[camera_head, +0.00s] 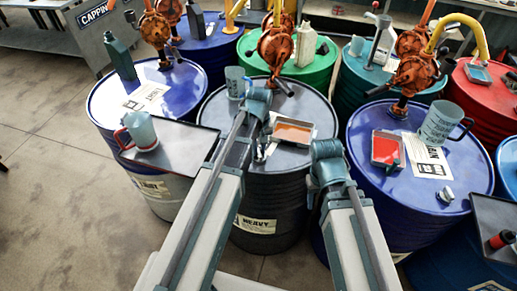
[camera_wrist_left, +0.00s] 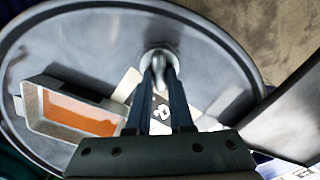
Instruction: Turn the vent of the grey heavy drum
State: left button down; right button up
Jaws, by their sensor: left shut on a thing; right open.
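The grey heavy drum (camera_head: 215,112) stands in the middle of the head view, with a "HEAVY" label (camera_head: 256,225) on its side. Its vent (camera_wrist_left: 158,56) is a small round metal fitting with a knob near the rim, in the upper middle of the left wrist view. My left gripper (camera_wrist_left: 160,72) is shut on the vent's knob, fingers pointing down at the drum top. In the head view my left gripper (camera_head: 261,152) is low over the near part of the lid, and the vent is mostly hidden there. My right gripper (camera_head: 327,152) is open, right of the drum; its fingertips are hard to make out.
A tray with orange liquid (camera_head: 293,131) lies on the grey drum, close to my left gripper; a grey-blue mug (camera_head: 235,82) and a rusty pump (camera_head: 276,48) stand behind. Blue drums flank it. A dark side shelf (camera_head: 185,148) bears another mug (camera_head: 141,130).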

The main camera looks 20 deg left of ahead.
aim_at(260, 150)
pick_arm(q)
jog(key=m, duration=0.4)
jog(key=shift+d+m, duration=0.15)
jog(key=shift+m, duration=0.15)
dwell(0.4)
jog(key=c, duration=0.8)
grip_release()
jog(key=shift+r, duration=0.1)
notch_tip(260, 150, up, 14)
jog(key=p, duration=1.4)
jog(key=shift+f, duration=0.2)
